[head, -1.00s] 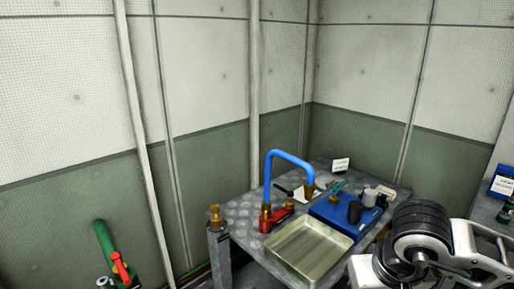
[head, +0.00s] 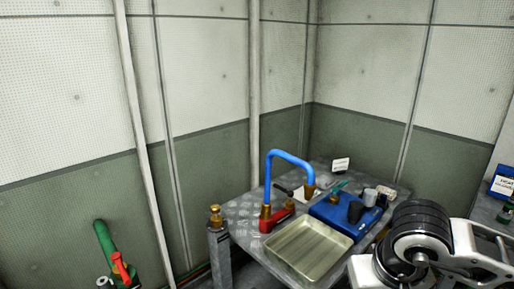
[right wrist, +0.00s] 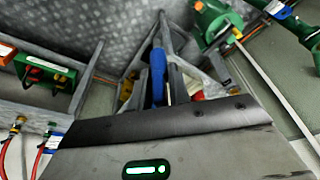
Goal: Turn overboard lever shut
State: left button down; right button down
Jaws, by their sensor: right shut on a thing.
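In the right wrist view my right gripper (right wrist: 163,50) is shut, its grey fingers closed around a blue handle (right wrist: 158,72). I cannot tell from these frames whether the blue handle is the overboard lever; no label on it shows. A red part (right wrist: 197,95) and a brass-yellow part (right wrist: 126,90) show beside the fingers, partly hidden by the gripper body. In the head view only my right arm shows at the lower right, and its gripper is out of frame. A red lever (head: 120,268) sits on a green pipe (head: 104,240) at the lower left. My left gripper is in neither view.
The head view shows a metal bench with a tray (head: 307,250), a blue bent pipe (head: 290,155), a red fitting (head: 275,221) and a blue case (head: 333,217). A brass-topped post (head: 216,217) stands left of it. Green valve parts (right wrist: 215,18) are near the fingers in the wrist view.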

aim_at(117, 257)
jog(key=u, duration=1.8)
jog(key=k, duration=0.7)
jog(key=z, duration=0.4)
jog(key=i, duration=0.85)
